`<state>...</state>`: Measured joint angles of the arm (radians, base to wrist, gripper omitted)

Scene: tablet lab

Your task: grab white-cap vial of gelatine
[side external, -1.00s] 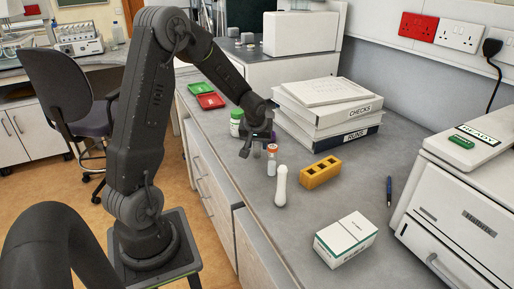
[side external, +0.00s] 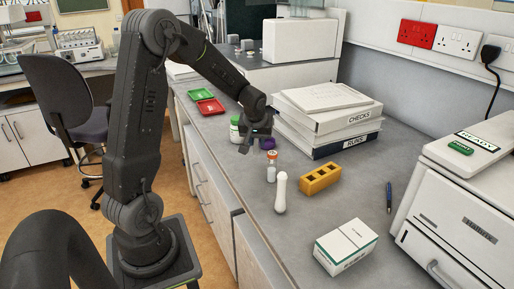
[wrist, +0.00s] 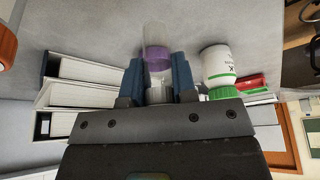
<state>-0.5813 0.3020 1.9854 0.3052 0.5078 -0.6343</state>
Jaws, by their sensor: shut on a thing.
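My gripper (side external: 258,138) is above the bench by the paper folders. In the wrist view its blue fingers (wrist: 158,88) are shut on a small vial (wrist: 157,60). A pale, whitish cap (wrist: 160,94) shows between the fingers. Beyond it come a purple band and a clear, see-through end. In the side view only a purple patch of the vial (side external: 268,143) shows beside the fingers; the rest is hidden. No name on the vial can be read.
A green-capped white bottle (side external: 235,130) stands just left of my gripper. An orange-capped vial (side external: 272,160), a white rounded object (side external: 281,194) and a yellow rack (side external: 320,177) stand nearer. Folders (side external: 325,123) are stacked to the right. Bench room is free around the pen (side external: 388,197).

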